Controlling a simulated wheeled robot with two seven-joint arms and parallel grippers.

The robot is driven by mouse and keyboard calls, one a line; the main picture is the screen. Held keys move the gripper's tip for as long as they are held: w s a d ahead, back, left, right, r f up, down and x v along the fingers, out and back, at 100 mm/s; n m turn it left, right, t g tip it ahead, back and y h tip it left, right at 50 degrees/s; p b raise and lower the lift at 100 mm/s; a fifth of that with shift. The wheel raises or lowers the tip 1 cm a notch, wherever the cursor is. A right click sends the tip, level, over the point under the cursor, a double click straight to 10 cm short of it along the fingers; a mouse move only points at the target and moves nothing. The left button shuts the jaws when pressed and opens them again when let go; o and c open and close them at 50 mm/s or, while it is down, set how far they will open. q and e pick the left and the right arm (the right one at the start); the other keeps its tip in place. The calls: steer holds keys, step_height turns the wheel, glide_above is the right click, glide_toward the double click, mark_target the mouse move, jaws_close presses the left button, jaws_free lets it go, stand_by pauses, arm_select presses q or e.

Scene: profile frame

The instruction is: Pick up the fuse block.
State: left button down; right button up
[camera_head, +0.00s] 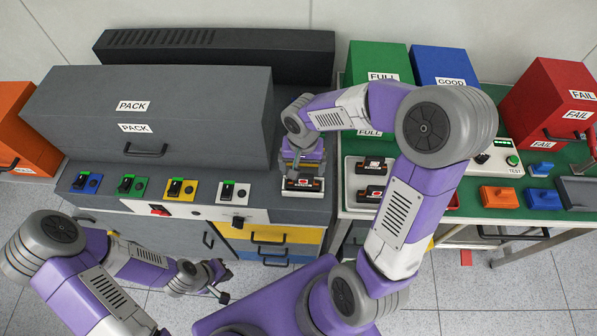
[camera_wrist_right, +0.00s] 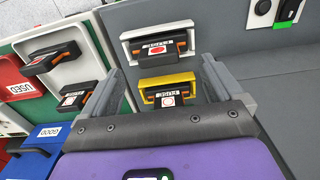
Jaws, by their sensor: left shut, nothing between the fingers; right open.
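A dark fuse block with orange ends and a "FUSE" label sits in a white holder (camera_head: 303,184), and it also shows in the right wrist view (camera_wrist_right: 160,48). A second "FUSE" block (camera_wrist_right: 168,92) sits in a yellow holder, nearer the gripper body in that view; in the head view the gripper mostly hides it. My right gripper (camera_head: 300,168) is open above the grey bench, its fingers (camera_wrist_right: 163,75) spread on either side of the blocks. I cannot tell if they touch. My left gripper (camera_head: 220,283) is shut and empty, low in front of the bench.
Two more dark blocks lie in a white tray (camera_head: 349,185) right of my right gripper. Several small switch units (camera_head: 180,190) line the bench's left side. A grey PACK case (camera_head: 200,100) stands behind them. Orange and blue parts (camera_head: 497,196) lie on the green table.

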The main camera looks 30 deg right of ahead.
mark_target(304, 175)
steer(key=f, duration=0.2)
steer(key=f+b, duration=0.1)
steer(key=f, duration=0.4)
steer(key=shift+w+d+f+b, duration=0.1)
steer(key=shift+w+d+b, duration=0.15)
steer(key=shift+d+b, duration=0.1)
steer(key=shift+c, duration=0.2)
steer(key=c, duration=1.1)
step_height(304, 175, up, 10)
steer(key=p, duration=0.2)
steer(key=shift+p, duration=0.3)
